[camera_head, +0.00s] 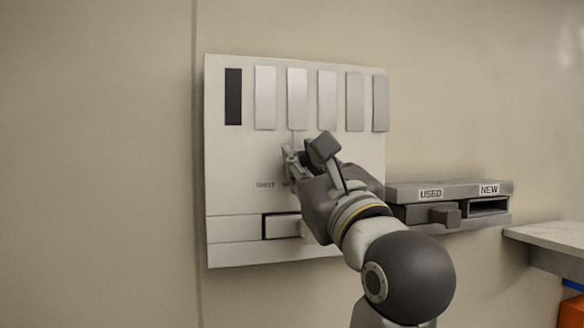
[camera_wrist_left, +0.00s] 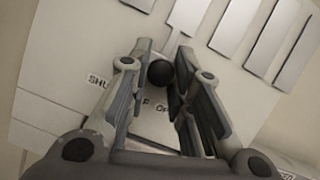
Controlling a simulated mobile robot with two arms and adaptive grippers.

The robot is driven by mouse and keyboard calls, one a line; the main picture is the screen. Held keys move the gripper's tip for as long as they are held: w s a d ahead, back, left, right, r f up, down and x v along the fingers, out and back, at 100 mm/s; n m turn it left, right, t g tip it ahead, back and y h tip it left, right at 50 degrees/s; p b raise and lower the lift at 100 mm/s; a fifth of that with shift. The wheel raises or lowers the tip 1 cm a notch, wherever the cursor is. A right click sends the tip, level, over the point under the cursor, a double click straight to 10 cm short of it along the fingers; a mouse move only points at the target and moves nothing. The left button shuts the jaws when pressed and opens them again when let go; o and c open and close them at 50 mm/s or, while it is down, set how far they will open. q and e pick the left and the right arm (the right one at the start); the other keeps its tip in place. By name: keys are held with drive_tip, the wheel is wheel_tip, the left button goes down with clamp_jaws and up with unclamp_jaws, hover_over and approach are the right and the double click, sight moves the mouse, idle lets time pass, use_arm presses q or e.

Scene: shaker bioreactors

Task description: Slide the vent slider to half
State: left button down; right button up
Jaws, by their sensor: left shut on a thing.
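The vent panel (camera_head: 235,165) is a pale wall plate with a row of tall slats near its top. The leftmost slot is dark, the others are covered by pale slats. My left gripper (camera_head: 304,158) is in front of the panel, below the slats. In the left wrist view its fingers (camera_wrist_left: 162,70) are closed about a dark round knob (camera_wrist_left: 160,73), the vent slider's knob. The label SHUT (camera_head: 265,185) is left of the gripper; parts of further labels show between the fingers in the wrist view. The gripper hides the knob in the head view. My right gripper is not in view.
A recessed slot (camera_head: 281,226) is low on the panel, partly behind my arm. A grey box with openings marked USED and NEW (camera_head: 450,190) is on the wall to the right. A pale counter (camera_head: 555,235) is at the far right. The wall left of the panel is clear.

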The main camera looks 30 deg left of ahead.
use_arm(q)
drive_tip(key=shift+w+d, duration=0.2)
drive_tip(key=shift+w, duration=0.1)
drive_tip(key=shift+s+a+f, duration=0.1)
drive_tip(key=c, duration=1.4)
unclamp_jaws()
drive_tip(key=shift+s+a, duration=0.5)
drive_tip(key=shift+s, duration=0.15)
drive_tip(key=shift+o, duration=0.5)
drive_tip(key=shift+s+a, duration=0.1)
drive_tip(key=shift+s, duration=0.05)
drive_tip(key=shift+w+d+f, duration=0.1)
drive_tip(key=shift+w+d, duration=0.25)
drive_tip(key=shift+d, duration=0.3)
drive_tip(key=v, duration=0.6)
drive_tip(key=shift+s+d, duration=0.2)
drive_tip(key=shift+s, duration=0.2)
drive_tip(key=shift+a, duration=0.1)
